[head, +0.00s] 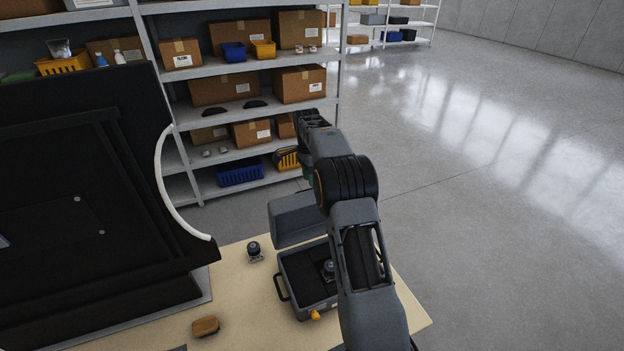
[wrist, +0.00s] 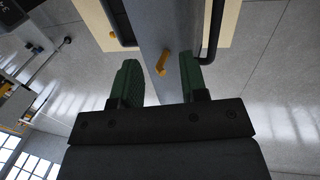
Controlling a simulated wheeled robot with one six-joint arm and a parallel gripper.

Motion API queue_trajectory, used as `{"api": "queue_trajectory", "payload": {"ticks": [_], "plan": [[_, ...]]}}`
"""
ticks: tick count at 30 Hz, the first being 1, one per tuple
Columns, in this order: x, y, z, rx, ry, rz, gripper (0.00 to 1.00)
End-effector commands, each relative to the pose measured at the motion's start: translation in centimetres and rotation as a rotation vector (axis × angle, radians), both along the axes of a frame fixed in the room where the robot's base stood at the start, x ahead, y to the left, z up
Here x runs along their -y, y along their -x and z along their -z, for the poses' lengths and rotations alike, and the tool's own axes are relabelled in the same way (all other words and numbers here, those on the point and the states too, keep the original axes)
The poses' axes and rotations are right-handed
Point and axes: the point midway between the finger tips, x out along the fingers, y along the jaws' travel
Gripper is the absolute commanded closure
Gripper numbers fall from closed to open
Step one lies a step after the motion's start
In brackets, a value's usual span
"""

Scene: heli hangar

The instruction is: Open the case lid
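The grey case (head: 303,310) sits on the table under my arm, its dark inside showing. A black handle (head: 280,288) is on its left side and a yellow latch (head: 315,315) on its front. A grey slab (head: 297,222), which looks like the raised lid, stands at the case's far edge. My gripper (head: 309,175) is mostly hidden behind my arm, near the slab's top. In the wrist view its green fingers (wrist: 155,80) are apart, with a grey panel and an orange-yellow latch (wrist: 161,63) showing beyond the gap. I cannot tell whether they touch it.
On the table (head: 245,305) are a small dark object (head: 254,251) and a brown block (head: 205,326). A similar dark part (head: 328,268) is inside the case. A big black panelled body (head: 75,190) with a white curved edge fills the left. Loaded shelves (head: 230,140) stand behind; open floor lies right.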

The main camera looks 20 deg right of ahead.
Motion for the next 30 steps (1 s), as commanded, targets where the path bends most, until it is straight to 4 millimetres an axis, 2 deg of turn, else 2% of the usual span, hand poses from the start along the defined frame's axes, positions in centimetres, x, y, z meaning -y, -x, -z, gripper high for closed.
{"api": "queue_trajectory", "payload": {"ticks": [7,11,14,19,24,30], "plan": [[0.1,0.0,0.0,0.0,0.0,0.001,0.62],[0.4,0.1,0.2,0.014,0.008,-0.003,0.74],[1.6,0.3,0.5,0.06,0.035,-0.015,0.84],[5.3,1.1,1.4,0.211,0.131,-0.074,1.0],[10.6,3.2,2.7,0.435,0.292,-0.179,1.0],[14.3,5.0,4.3,0.663,0.435,-0.267,1.0]]}}
